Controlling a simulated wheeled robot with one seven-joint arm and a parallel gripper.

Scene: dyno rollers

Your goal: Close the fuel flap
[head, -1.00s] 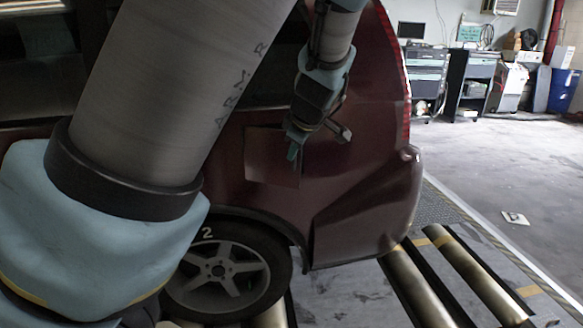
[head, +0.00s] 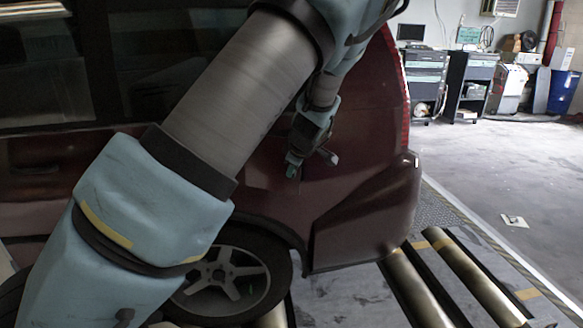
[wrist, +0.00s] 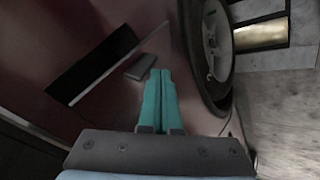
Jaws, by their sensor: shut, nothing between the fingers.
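The maroon car's fuel flap (head: 262,178) is on the rear side panel above the wheel, mostly hidden behind my arm in the head view. In the wrist view a dark slanted strip (wrist: 95,65) with a pale edge shows on the maroon body; it looks like a gap at the flap, but I cannot tell how far the flap stands open. A small dark grey block (wrist: 135,67) lies beside the fingertips; I cannot tell what it is. My gripper (head: 291,168) is shut and empty, its teal fingers (wrist: 160,75) close to the body panel. Contact cannot be judged.
The rear wheel (head: 235,275) is below my gripper and also at the right in the wrist view (wrist: 215,45). Metal rollers (head: 425,290) lie in the floor behind the car. Open floor stretches right, towards carts and a blue bin (head: 562,92).

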